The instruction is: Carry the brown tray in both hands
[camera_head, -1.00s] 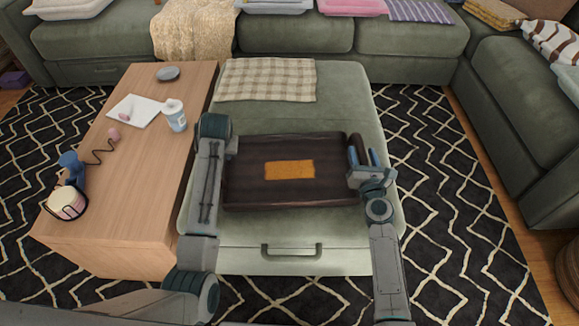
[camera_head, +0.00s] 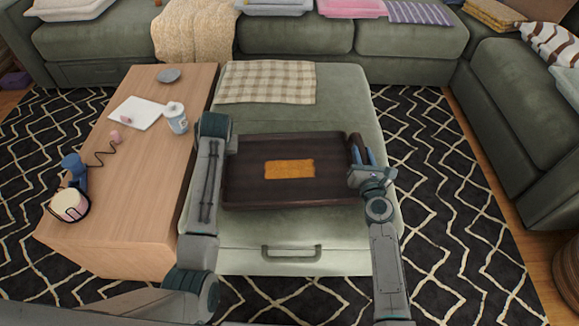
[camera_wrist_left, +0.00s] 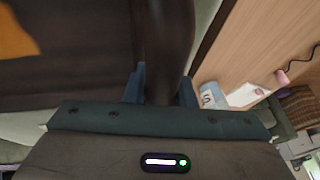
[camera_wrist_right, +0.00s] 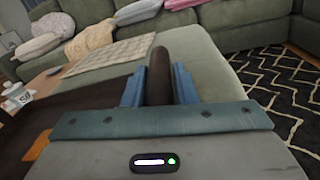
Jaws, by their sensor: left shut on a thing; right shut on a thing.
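The brown tray (camera_head: 254,188) has dark wooden walls and an orange-brown patch in the middle of its floor. In the head view it is over the green ottoman (camera_head: 330,240); I cannot tell whether it touches the cushion. My right gripper (camera_head: 363,160) is shut on the tray's right edge, and the right wrist view shows the dark rim (camera_wrist_right: 159,80) between its blue fingers. My left gripper (camera_wrist_left: 161,85) is shut on the tray's left edge, with the rim between its fingers in the left wrist view. In the head view my left arm hides its fingers.
A checkered cloth (camera_head: 268,82) lies behind the tray. Green sofas (camera_head: 410,38) close off the back and right; patterned rug (camera_head: 450,230) is clear.

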